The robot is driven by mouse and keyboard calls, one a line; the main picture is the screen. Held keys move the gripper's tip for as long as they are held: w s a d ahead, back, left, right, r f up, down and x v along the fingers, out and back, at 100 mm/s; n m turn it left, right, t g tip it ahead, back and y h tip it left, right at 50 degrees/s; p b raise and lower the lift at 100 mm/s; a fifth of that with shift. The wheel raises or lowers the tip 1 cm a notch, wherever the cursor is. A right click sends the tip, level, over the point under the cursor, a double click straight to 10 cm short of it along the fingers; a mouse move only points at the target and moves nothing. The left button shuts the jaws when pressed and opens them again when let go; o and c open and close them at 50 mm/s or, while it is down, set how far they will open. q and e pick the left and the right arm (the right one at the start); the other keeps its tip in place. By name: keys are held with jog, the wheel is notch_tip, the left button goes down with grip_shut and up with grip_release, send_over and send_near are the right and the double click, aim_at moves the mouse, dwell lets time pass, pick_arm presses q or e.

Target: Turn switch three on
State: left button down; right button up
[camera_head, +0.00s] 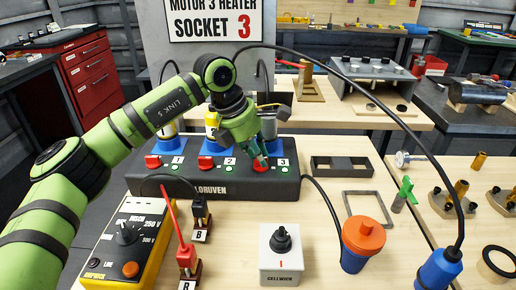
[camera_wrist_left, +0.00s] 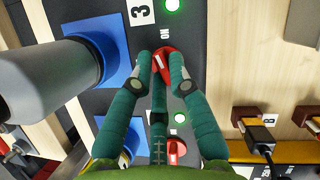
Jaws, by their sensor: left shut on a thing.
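The black panel (camera_head: 215,187) carries three red switches beside labels 1, 2 and 3. My left gripper (camera_head: 260,160) reaches down onto the red knob of switch three (camera_head: 257,166). In the left wrist view its teal fingers (camera_wrist_left: 161,75) are closed around this knob (camera_wrist_left: 164,60), which has a white line on it. The word ON is printed beside the knob, toward the label 3 (camera_wrist_left: 141,11). The green lamp by label 3 (camera_wrist_left: 173,4) looks bright. The switch two knob (camera_wrist_left: 175,150) is below, beside another green lamp (camera_wrist_left: 180,118). My right gripper is out of view.
In front stand a yellow meter (camera_head: 125,245), a small grey switch box (camera_head: 281,252) and red and black plug stands. Blue sockets with plugs and cables rise behind the switches.

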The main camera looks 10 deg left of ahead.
pick_arm(q)
jog(key=shift+w+r+m+g+p, duration=0.15)
jog(key=shift+m+g+p, duration=0.4)
jog(key=shift+m, duration=0.55)
jog(key=shift+m+p, duration=0.35)
jog(key=shift+m, duration=0.45)
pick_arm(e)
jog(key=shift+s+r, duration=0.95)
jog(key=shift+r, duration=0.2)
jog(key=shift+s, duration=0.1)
pick_arm(q)
jog(key=c, duration=1.2)
grip_release()
jog(key=v, duration=1.2)
jog(key=shift+w+a, duration=0.15)
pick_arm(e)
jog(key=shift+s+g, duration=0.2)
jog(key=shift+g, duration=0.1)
